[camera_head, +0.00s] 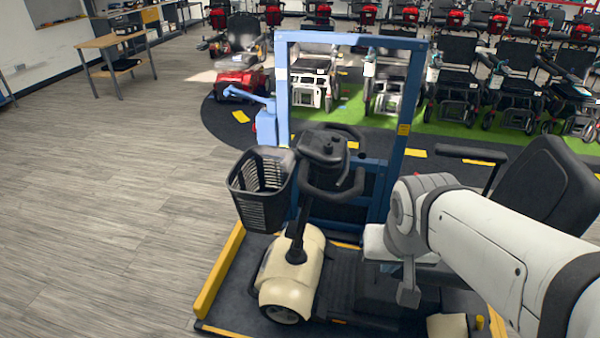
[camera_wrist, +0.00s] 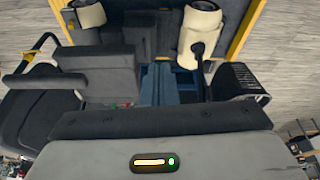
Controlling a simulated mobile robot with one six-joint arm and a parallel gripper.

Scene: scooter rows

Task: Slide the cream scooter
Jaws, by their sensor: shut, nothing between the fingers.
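The cream scooter (camera_head: 290,285) stands on a dark platform in the middle of the head view. It has a cream front cover, a black tiller with looped handlebars and a black front basket (camera_head: 260,185). A black seat with an armrest is at the right, partly behind my arm. The wrist view looks down on the scooter (camera_wrist: 200,32), with its basket to the right and the seat to the left. My gripper (camera_head: 408,295) is shut and empty, pointing down over the scooter's deck between tiller and seat. Whether it touches anything is unclear.
A blue upright frame (camera_head: 416,100) stands behind the scooter. The platform has a raised yellow edge (camera_head: 220,270) on its left. Rows of other scooters (camera_head: 455,75) stand on green flooring at the back. A wooden table (camera_head: 100,42) is far left. The wooden floor at left is clear.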

